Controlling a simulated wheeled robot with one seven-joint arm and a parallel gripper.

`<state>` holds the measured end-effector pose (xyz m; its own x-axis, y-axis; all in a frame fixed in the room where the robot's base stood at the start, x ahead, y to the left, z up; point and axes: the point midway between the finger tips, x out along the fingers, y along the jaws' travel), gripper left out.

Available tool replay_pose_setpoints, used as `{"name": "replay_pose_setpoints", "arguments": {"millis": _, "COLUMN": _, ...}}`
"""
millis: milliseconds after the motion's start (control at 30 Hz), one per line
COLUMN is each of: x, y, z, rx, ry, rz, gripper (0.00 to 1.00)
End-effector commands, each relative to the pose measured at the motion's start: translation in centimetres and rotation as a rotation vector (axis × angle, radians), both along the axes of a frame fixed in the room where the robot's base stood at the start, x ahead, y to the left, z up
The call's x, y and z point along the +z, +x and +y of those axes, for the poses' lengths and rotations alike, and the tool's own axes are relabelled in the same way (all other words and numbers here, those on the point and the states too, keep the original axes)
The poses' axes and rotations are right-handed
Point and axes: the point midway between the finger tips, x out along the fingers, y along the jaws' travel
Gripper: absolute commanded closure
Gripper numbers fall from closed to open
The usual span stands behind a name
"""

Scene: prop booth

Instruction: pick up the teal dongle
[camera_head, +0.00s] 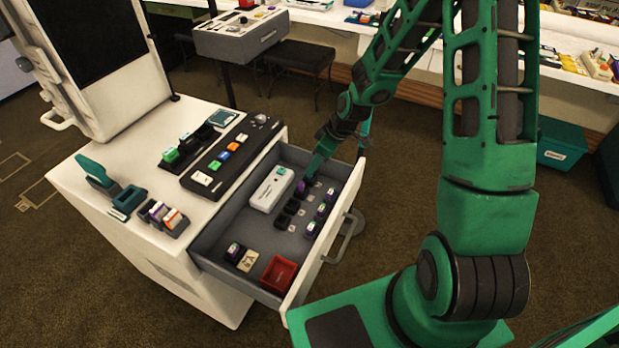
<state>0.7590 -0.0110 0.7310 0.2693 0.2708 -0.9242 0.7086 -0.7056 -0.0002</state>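I cannot single out the teal dongle with certainty. Several small purple and dark dongle-like pieces stand in rows in the open drawer (225,232); some, such as the one at the right row (321,209), have pale or greenish tops. My gripper (338,166) reaches down over the far end of the drawer. One finger is beside a purple piece (303,187) in the far row; the other is apart from it, near the drawer's right side. The fingers look spread, with nothing seen between them. My arm hides part of the drawer's far end.
A white box (271,189), a red tray (278,274) and a cream block (247,261) lie in the drawer. The white cabinet top (95,223) holds a black button panel (231,157), a teal open box (128,201) and small holders. The drawer front (325,250) stands up at right.

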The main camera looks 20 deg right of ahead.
Motion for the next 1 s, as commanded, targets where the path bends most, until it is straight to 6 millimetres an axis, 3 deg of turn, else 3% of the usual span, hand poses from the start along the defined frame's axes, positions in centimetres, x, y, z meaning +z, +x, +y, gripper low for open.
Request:
{"name": "replay_pose_setpoints", "arguments": {"millis": 233, "x": -2.5, "y": 0.7, "z": 0.8, "rx": 0.000, "ry": 0.001, "rz": 0.002, "gripper": 0.62}}
{"name": "replay_pose_setpoints", "arguments": {"millis": 567, "x": -2.9, "y": 0.9, "z": 0.9, "rx": -0.001, "ry": 0.000, "rz": 0.000, "gripper": 0.62}}
{"name": "replay_pose_setpoints", "arguments": {"millis": 733, "x": -2.9, "y": 0.8, "z": 0.9, "rx": -0.001, "ry": 0.000, "rz": 0.000, "gripper": 1.00}}
{"name": "replay_pose_setpoints", "arguments": {"millis": 1000, "x": -2.9, "y": 0.8, "z": 0.9, "rx": -0.001, "ry": 0.000, "rz": 0.000, "gripper": 1.00}}
